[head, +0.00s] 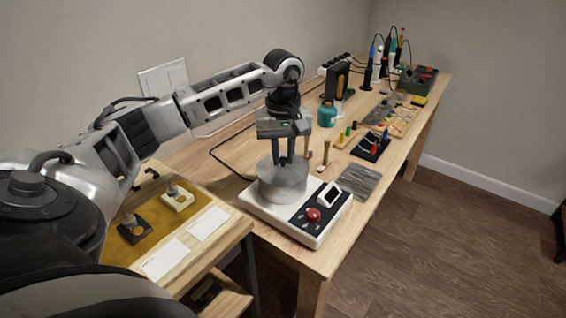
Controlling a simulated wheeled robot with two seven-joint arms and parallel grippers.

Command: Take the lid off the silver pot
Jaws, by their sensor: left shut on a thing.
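The silver pot (283,188) stands on a white device (288,220) with a dark panel and a red knob. The pot's lid (282,171) shows as its grey top; I cannot tell whether it is seated or slightly raised. My left gripper (284,162) points straight down over the middle of the pot. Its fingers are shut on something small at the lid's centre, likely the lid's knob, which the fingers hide. My right gripper does not show.
The wooden bench (232,162) runs to the back right, with a teal canister (327,115), a grey pad (359,182) and several tools. A lower table with a yellow mat (151,236) stands at the front left. Bare bench lies left of the pot.

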